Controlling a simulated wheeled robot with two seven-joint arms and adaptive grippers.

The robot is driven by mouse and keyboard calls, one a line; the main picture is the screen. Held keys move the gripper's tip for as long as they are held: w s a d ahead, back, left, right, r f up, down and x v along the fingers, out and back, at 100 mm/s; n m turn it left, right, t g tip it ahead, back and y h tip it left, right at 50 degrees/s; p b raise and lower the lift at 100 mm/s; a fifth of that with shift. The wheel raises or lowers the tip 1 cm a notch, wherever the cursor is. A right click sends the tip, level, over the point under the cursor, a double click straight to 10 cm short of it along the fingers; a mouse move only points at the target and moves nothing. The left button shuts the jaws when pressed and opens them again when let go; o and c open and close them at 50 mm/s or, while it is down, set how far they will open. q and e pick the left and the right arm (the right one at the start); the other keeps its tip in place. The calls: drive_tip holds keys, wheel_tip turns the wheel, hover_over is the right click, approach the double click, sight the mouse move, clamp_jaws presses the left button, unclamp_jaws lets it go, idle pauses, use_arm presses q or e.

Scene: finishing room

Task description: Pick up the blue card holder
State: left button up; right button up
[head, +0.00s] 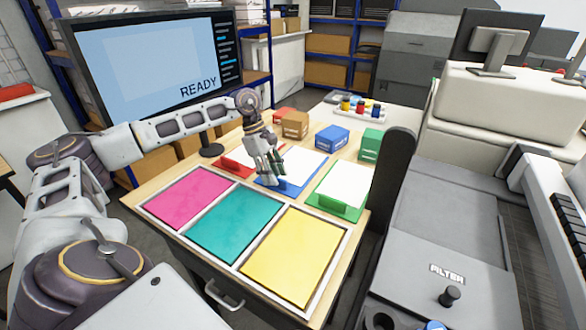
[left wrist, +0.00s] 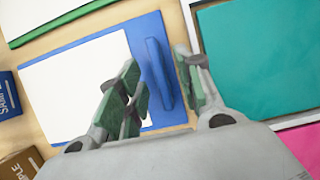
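The blue card holder (head: 291,187) lies on the wooden table between a red one and a green one, with a white card on it. My left gripper (head: 274,174) is over its front edge. In the left wrist view, the holder's raised blue lip (left wrist: 158,74) stands between the parted green-padded fingers of my left gripper (left wrist: 160,84). The gripper is open, with a gap visible on the lip's right side. Whether the left-hand finger touches the lip I cannot tell. My right gripper is not in view.
The red holder (head: 231,166) and green holder (head: 336,207) flank the blue one closely. In front is a framed tray with pink (head: 187,194), teal (head: 234,225) and yellow (head: 291,256) panels. Behind stand brown (head: 295,124), blue (head: 332,137) and green (head: 371,145) boxes. A monitor (head: 150,60) stands at the left.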

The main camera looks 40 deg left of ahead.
use_arm(q)
drive_tip(key=shift+d+f, duration=0.1)
drive_tip(key=shift+f, duration=0.2)
drive_tip(key=shift+c, duration=0.3)
clamp_jaws()
